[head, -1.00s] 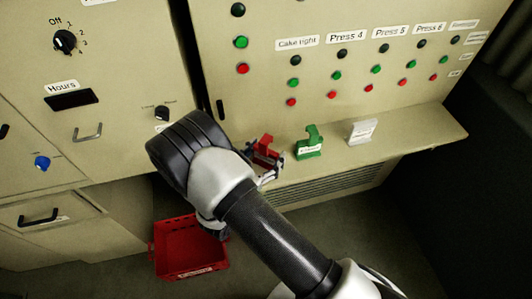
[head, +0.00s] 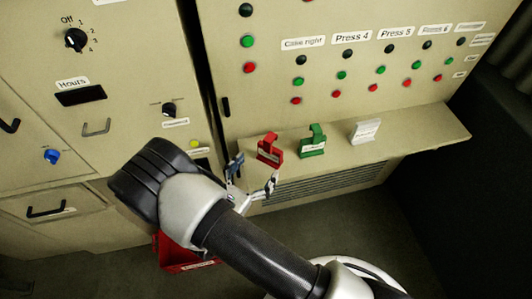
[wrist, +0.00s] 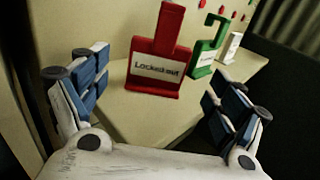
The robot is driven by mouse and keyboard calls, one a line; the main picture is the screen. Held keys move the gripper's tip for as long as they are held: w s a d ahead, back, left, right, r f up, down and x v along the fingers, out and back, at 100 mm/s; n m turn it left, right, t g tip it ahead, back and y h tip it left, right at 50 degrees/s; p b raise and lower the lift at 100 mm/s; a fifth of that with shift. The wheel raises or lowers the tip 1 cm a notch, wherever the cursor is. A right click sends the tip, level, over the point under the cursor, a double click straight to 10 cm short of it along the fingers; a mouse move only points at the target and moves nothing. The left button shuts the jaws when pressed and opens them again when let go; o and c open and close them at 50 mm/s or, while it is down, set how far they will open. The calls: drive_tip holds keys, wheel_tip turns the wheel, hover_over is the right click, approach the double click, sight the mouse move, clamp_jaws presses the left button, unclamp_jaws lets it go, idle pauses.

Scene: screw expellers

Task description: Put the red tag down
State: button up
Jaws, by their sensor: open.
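The red tag (head: 270,150) stands upright on the beige ledge (head: 405,147), at the left of a row of tags. In the wrist view the red tag (wrist: 155,58) shows a white label reading "Locked out". My gripper (head: 251,177) is open and empty, just in front of the red tag and apart from it. In the wrist view its two fingers (wrist: 155,100) are spread wide, with the red tag beyond them.
A green tag (head: 312,141) and a white tag (head: 364,131) stand to the right on the same ledge. A red box (head: 180,258) is below, partly hidden by my arm. The panel behind carries several buttons. The ledge's right part is clear.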

drive_tip(key=v, duration=0.4)
drive_tip(key=s+d+r+m+g+h, duration=0.1)
drive_tip(key=s+d+r+m+g, duration=0.1)
drive_tip(key=d+r+m+g, duration=0.6)
drive_tip(key=s+d+r+m+g+h, duration=0.2)
drive_tip(key=d+r+m+g, duration=0.4)
drive_tip(key=d+r+m, duration=0.3)
drive_tip(key=s+d+r+m+t+y, duration=0.3)
drive_tip(key=s+r+m+y, duration=0.7)
drive_tip(key=m, duration=0.3)
drive_tip(key=shift+s+d+r+y, duration=0.3)
drive_tip(key=shift+s+y, duration=0.15)
drive_tip(key=shift+y, duration=0.45)
